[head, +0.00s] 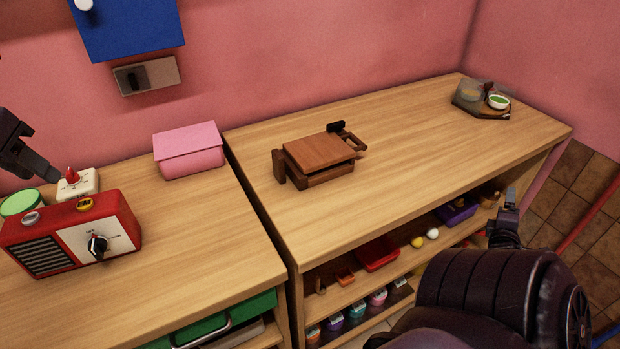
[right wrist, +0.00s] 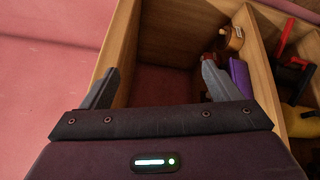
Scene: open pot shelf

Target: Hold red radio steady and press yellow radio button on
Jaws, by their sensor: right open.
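The red radio (head: 125,214) stands upright on the left counter in the head view, with a black speaker grille and a white dial panel with a black knob. The yellow button (head: 85,204) is on its top, beside a grey button (head: 31,217). My left gripper (head: 47,172) comes in at the left edge, above and behind the radio and apart from it; whether its jaws are open is unclear. My right gripper (head: 507,213) is far from the radio, beside the right end of the shelf. In the right wrist view it (right wrist: 157,88) is open and empty.
A white timer with a red knob (head: 76,183) and a green-lidded container (head: 20,204) stand behind the radio. A pink box (head: 188,150) is to its right. A wooden press (head: 318,158) sits on the right counter. Shelves below hold a purple bin (head: 457,212) and several jars.

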